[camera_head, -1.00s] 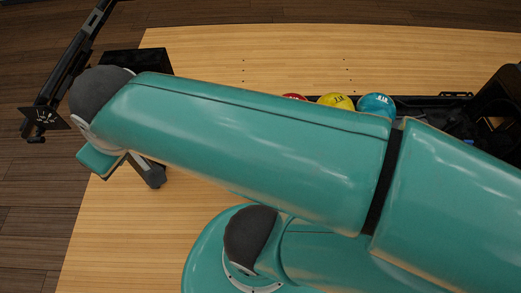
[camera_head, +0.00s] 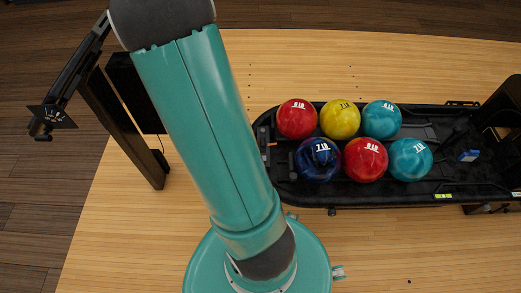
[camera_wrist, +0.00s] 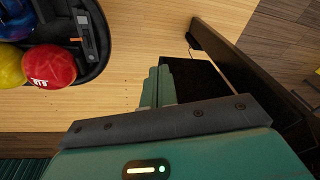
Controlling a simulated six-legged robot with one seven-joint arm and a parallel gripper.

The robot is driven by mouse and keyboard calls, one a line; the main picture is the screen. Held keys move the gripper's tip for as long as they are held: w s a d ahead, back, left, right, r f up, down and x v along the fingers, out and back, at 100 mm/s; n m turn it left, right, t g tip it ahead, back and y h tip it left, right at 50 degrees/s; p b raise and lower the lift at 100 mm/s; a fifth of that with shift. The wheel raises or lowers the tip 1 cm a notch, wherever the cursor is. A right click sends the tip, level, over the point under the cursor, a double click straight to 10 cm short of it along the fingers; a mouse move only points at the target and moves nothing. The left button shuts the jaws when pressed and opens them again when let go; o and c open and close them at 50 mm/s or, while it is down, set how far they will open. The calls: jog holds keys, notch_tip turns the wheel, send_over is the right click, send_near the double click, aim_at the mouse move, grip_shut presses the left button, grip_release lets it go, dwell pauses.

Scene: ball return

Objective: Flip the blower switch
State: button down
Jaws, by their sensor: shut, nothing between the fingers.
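The black ball return (camera_head: 335,198) runs along the right of the head view, and its rounded end (camera_wrist: 100,62) shows at the top left of the wrist view. A small grey device with an orange mark (camera_wrist: 88,42) sits inside that end; I cannot tell if it is the blower switch. In the head view a similar small part (camera_head: 268,143) is at the tray's left end. My gripper (camera_wrist: 158,72) is shut and empty, its teal fingers over the wood floor, apart from the tray. It does not show in the head view.
Several balls sit in the tray, including a yellow one (camera_head: 340,119) and a red one (camera_wrist: 48,66). A black panel (camera_wrist: 195,85) and a dark post (camera_head: 122,125) stand left of the tray in the head view. Bare floor lies in front.

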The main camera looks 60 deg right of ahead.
jog(key=s+d+f+m+g, duration=0.1)
jog(key=s+d+f, duration=0.2)
jog(key=d+f, duration=0.25)
jog(key=s+d+f+m, duration=0.1)
jog(key=s+d+f, duration=0.2)
jog(key=d+f, duration=0.3)
jog(key=m+g, duration=0.2)
send_over(266, 158)
jog(key=w+a, duration=0.1)
jog(key=w, duration=0.1)
notch_tip(266, 158, down, 17)
jog(key=shift+s+a, duration=0.1)
jog(key=f, duration=0.4)
jog(key=s+f, duration=0.1)
jog(key=f, duration=0.4)
jog(key=d+f, duration=0.1)
jog(key=f, duration=0.3)
jog(key=shift+s+f, duration=0.35)
jog(key=shift+a, duration=0.1)
